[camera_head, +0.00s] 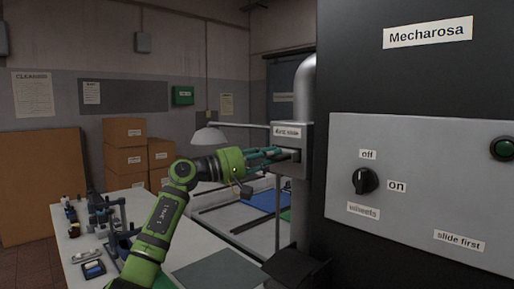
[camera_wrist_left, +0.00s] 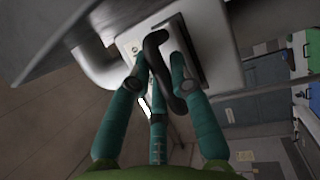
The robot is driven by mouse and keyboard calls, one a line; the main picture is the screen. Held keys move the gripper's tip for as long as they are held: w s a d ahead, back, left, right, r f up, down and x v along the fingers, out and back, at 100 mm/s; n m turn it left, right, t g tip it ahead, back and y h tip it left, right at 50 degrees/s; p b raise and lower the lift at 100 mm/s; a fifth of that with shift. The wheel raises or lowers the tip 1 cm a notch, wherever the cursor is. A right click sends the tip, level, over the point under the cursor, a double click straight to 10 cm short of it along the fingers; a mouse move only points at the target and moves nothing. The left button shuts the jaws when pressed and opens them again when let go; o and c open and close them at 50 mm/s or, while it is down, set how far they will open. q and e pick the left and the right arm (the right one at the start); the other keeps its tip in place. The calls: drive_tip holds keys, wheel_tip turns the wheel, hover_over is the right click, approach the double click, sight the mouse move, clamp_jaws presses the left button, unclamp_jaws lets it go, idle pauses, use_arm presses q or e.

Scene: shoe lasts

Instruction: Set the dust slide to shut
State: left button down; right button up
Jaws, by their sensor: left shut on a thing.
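The dust slide (camera_head: 303,135) is a grey box on the silver duct, with a small label that seems to read "dust slide". My left gripper (camera_head: 289,154) reaches it from the left, its teal fingers at the box's front. In the left wrist view the gripper (camera_wrist_left: 160,72) is shut on the slide's dark curved handle (camera_wrist_left: 157,41), with fingers on both sides of it. The grey box (camera_wrist_left: 213,45) is right behind the handle. Whether the slide stands open or shut cannot be told. My right gripper is not in view.
The black machine (camera_head: 410,85) stands close on the right, its grey panel (camera_head: 435,165) bearing a "wheels" knob (camera_head: 364,181) pointing up, toward "off", and a "slide first" label. A white table (camera_head: 120,200) with tools is at left. A lamp (camera_head: 210,136) is behind the arm.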

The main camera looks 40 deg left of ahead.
use_arm(q)
drive_tip(key=shift+r, duration=0.15)
drive_tip(key=c, duration=1.5)
unclamp_jaws()
drive_tip(key=o, duration=0.4)
drive_tip(key=shift+w, duration=0.1)
drive_tip(key=shift+w+d, duration=0.1)
drive_tip(key=shift+w, duration=0.1)
drive_tip(key=v, duration=1.2)
drive_tip(key=shift+f, duration=0.2)
